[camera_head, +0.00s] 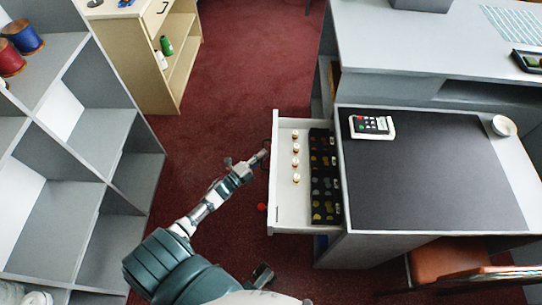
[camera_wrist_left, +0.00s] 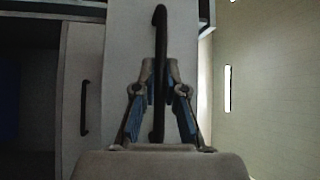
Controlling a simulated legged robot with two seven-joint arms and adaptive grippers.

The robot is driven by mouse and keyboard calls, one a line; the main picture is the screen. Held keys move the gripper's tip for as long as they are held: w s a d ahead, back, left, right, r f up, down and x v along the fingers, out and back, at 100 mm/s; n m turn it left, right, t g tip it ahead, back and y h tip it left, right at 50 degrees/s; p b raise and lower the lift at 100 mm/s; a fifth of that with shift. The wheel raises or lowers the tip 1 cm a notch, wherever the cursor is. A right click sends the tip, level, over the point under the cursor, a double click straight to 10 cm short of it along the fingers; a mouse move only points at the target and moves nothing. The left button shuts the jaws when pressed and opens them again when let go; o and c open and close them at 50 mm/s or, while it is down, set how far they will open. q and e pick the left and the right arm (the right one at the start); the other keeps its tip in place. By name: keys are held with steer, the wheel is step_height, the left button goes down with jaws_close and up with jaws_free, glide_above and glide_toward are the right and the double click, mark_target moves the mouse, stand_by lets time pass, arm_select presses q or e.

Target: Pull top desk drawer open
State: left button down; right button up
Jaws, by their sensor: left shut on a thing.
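The top desk drawer (camera_head: 283,212) is white and stands pulled out to the left of the desk (camera_head: 331,238). It holds several small white-and-brown pieces in a row and a black tray with round items. My left gripper (camera_head: 262,153) is at the drawer's front. In the left wrist view the gripper (camera_wrist_left: 158,90) is shut on a dark vertical bar handle (camera_wrist_left: 160,42), which runs between its fingers on a pale front panel (camera_wrist_left: 122,60). A second handle (camera_wrist_left: 84,108) shows on a panel beside it.
A black mat (camera_head: 430,190), a calculator-like device (camera_head: 371,126) and a small white bowl (camera_head: 503,126) are on the desktop. A grey cubby shelf (camera_head: 95,190) stands left, a wooden shelf (camera_head: 128,60) behind. Red carpet (camera_head: 245,60) is open between; a brown chair (camera_head: 450,262) is at right.

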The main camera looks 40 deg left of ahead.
arm_select(q)
steer(key=shift+s+f, duration=0.35)
steer(key=shift+f, duration=0.05)
steer(key=c, duration=1.3)
jaws_free()
steer(key=shift+o, duration=0.4)
steer(key=shift+r, duration=0.25)
steer(key=shift+a, duration=0.1)
steer(key=v, duration=1.2)
